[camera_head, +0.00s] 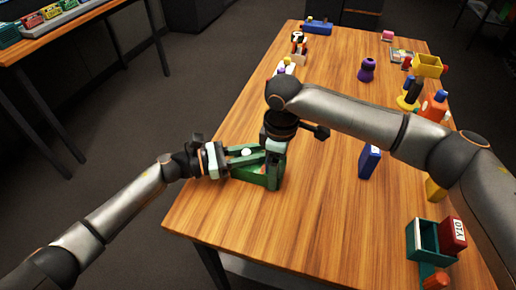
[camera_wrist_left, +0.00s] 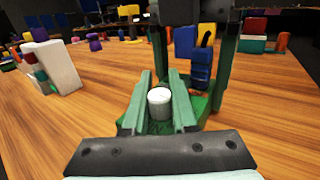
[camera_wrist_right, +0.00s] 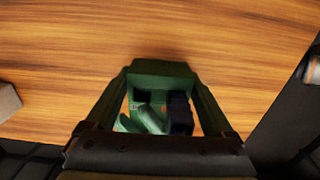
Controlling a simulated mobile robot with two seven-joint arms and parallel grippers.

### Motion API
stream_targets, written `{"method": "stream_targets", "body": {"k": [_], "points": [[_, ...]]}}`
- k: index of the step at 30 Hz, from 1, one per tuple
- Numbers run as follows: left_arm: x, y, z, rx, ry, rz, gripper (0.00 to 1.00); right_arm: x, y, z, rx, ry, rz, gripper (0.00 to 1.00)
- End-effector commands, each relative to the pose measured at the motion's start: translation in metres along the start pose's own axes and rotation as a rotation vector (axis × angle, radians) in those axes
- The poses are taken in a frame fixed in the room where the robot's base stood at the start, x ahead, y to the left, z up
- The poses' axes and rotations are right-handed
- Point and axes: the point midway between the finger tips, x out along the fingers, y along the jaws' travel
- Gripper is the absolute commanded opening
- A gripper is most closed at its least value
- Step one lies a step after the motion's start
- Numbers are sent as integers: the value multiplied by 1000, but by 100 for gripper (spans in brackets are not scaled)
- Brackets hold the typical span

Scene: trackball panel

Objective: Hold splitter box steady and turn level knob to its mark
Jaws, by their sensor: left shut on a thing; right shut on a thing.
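The green splitter box (camera_head: 272,183) sits near the table's left edge; its base (camera_wrist_left: 214,99) also shows in the left wrist view. A white round knob (camera_wrist_left: 159,104) stands on it. My left gripper (camera_wrist_left: 160,98) is shut on this knob, one finger on each side; the knob also shows in the head view (camera_head: 246,152). My right gripper (camera_wrist_right: 158,100) comes down from above with its fingers wide apart, shut on the splitter box. A dark blue ribbed part (camera_wrist_right: 180,113) shows between the right fingers. The knob's mark cannot be made out.
A blue block (camera_head: 369,161) stands right of the box. A green tray (camera_head: 422,240) with a red block is near the right front. A purple piece (camera_head: 367,69) and several coloured items are farther back. The front middle of the table (camera_head: 300,225) is clear.

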Motion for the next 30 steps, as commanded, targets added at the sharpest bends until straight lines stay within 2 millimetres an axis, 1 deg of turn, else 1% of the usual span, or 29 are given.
{"method": "stream_targets", "body": {"k": [3, 9, 26, 27, 30], "points": [[0, -1, 0, 1, 1, -61, 0, 0, -1, -1, -4, 1, -1, 24], [0, -4, 0, 1, 1, -128, 0, -1, -1, -1, -5, 1, -1, 24], [0, -5, 0, 1, 0, -156, 0, -1, -1, -1, -4, 2, -1, 24], [0, -5, 0, 1, 0, -156, 29, -1, -1, -1, -4, 3, -1, 24], [0, -5, 0, 1, -1, -156, 40, -1, -1, -1, -4, 2, -1, 24]]}}
